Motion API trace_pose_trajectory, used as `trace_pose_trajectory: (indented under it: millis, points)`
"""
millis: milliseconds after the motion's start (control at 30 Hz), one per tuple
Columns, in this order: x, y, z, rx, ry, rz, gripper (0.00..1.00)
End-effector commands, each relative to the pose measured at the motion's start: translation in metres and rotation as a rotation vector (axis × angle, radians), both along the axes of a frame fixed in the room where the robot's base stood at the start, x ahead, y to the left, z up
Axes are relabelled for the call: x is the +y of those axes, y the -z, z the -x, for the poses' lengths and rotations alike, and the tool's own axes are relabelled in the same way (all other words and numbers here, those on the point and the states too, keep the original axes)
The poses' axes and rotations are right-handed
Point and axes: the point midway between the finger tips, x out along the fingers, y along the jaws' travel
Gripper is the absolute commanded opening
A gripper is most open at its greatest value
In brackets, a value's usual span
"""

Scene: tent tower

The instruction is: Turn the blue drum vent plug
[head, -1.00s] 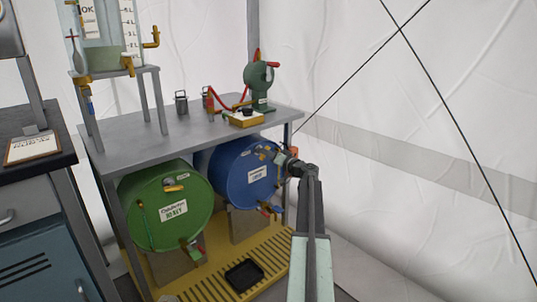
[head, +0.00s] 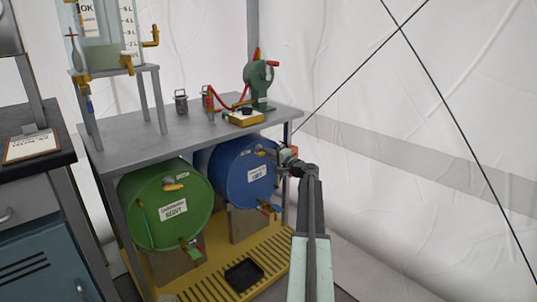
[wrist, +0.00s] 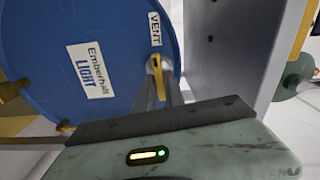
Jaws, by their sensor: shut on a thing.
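The blue drum (head: 232,180) lies on its side under the grey bench, its round end facing out, with an "Emberhalt LIGHT" label. In the wrist view, the blue drum (wrist: 40,60) fills the left half. The yellow vent plug (wrist: 157,70) sits near its rim, just below a "VENT" label (wrist: 155,29). My gripper (wrist: 160,92) is shut on the vent plug; the fingers reach it from below in this view. In the head view, my gripper (head: 268,153) is at the drum's upper right edge and largely hides the plug there.
A green drum (head: 150,215) lies to the left. A yellow slatted tray (head: 215,277) with a black pan (head: 244,274) is below. The bench (head: 180,132) carries a green hand pump (head: 258,85); its right leg stands close to my arm. Tent wall is at right.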

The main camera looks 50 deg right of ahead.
Motion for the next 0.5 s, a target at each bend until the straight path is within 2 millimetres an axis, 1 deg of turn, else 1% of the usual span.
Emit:
trace_pose_trajectory:
  millis: [233,500]
  points:
    - [0.0015,0.0016,0.0008,-0.005,-0.005,-0.103,0.00]
    - [0.0013,0.0017,0.0007,-0.008,-0.004,-0.144,0.00]
